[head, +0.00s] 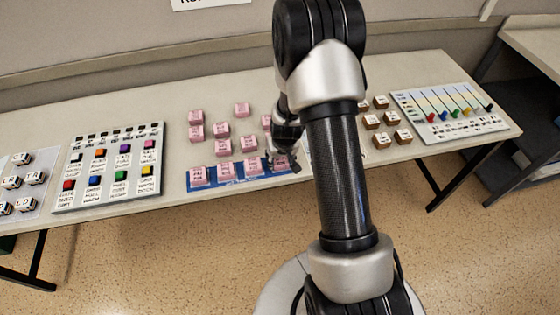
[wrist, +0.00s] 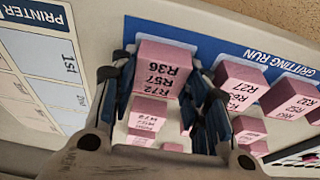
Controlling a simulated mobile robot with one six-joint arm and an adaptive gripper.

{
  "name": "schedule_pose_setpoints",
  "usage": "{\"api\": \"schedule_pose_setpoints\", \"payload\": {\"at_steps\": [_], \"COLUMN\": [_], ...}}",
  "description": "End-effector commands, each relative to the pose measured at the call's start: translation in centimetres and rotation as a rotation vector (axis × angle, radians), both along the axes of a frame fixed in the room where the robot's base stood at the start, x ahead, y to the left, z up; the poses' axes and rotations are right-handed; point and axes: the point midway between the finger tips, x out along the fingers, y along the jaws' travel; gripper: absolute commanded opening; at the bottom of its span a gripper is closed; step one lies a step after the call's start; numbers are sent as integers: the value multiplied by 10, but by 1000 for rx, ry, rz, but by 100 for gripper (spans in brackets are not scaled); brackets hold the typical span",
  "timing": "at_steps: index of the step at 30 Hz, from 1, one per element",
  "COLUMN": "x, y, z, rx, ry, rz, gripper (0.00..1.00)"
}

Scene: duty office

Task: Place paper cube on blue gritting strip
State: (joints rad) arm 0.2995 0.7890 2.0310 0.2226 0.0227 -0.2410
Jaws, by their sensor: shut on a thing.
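The blue gritting strip (head: 238,177) lies along the front edge of the table, with several pink paper cubes in a row on it. In the wrist view the strip (wrist: 212,44) reads "GRITTING RUN". My gripper (head: 286,152) is at the strip's right end. In the wrist view my gripper (wrist: 160,76) is shut on a pink paper cube (wrist: 158,68) marked R36, R57, R72. The held cube is at the strip's end, beside another cube (wrist: 240,80) on it. I cannot tell whether the held cube touches the strip.
Several loose pink cubes (head: 222,129) stand behind the strip. A board of coloured blocks (head: 110,165) is to the left. Brown-sided cubes (head: 382,140) and a slider board (head: 440,115) are to the right. A "PRINTER" sheet (wrist: 38,65) lies beside the strip.

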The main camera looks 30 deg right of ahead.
Motion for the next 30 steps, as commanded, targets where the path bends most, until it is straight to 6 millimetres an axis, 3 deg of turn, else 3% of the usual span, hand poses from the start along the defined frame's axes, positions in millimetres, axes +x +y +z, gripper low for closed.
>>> {"api": "schedule_pose_setpoints", "payload": {"at_steps": [8, 9, 17, 30], "x": [0, 0, 0, 0], "y": [0, 0, 0, 0], "z": [-2, -2, -1, 4], "rx": [0, 0, 0, 0], "ry": [-1, -1, -1, -1], "rz": [0, 0, 0, 0], "gripper": [19, 44, 61, 63]}}
